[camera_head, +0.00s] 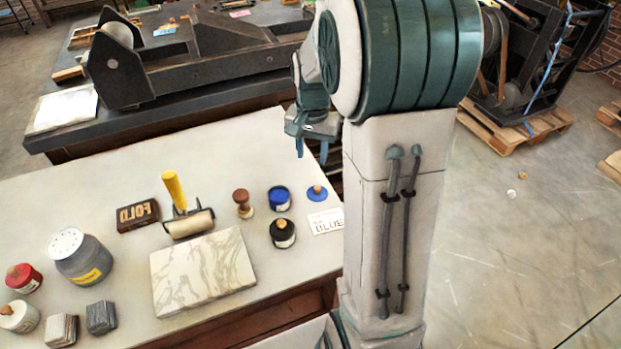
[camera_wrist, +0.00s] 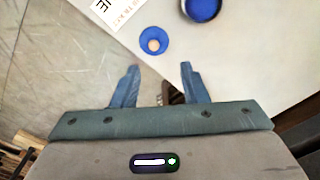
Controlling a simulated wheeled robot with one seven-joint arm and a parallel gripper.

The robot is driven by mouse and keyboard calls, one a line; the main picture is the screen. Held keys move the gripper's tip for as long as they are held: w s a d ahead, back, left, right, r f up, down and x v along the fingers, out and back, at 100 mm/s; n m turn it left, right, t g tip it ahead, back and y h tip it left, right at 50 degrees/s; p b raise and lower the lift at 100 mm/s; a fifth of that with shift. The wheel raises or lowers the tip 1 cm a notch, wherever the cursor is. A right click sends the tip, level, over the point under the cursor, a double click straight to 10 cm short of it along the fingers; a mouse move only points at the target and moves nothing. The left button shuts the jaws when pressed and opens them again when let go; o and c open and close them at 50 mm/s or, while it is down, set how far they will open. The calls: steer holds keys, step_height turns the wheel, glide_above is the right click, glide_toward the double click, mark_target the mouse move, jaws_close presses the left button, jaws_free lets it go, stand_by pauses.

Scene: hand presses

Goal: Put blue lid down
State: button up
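The blue lid (camera_head: 317,193) lies on the table with its wooden knob up, just right of the open blue ink jar (camera_head: 279,198). In the wrist view the blue lid (camera_wrist: 154,40) lies flat on the pale tabletop, with the blue jar (camera_wrist: 203,8) at the top edge. My gripper (camera_head: 312,150) is above and beyond the lid in the head view. In the wrist view my gripper (camera_wrist: 158,78) has its two blue fingers spread apart, with nothing between them. The lid is ahead of the fingertips and apart from them.
A white card reading BLUE (camera_head: 326,221) lies beside the lid. The table edge is close to the lid.

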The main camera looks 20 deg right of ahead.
steer(key=s+a+r+n+t, duration=0.1)
steer(key=s+a+n, duration=0.3)
steer(key=s, duration=0.5)
steer(key=s+a+r+n+t, duration=0.1)
steer(key=s+a+r+n, duration=0.3)
steer(key=s, duration=0.4)
steer(key=shift+s+a+r+t, duration=0.3)
steer(key=shift+s+a+r, duration=0.05)
steer(key=shift+a, duration=0.05)
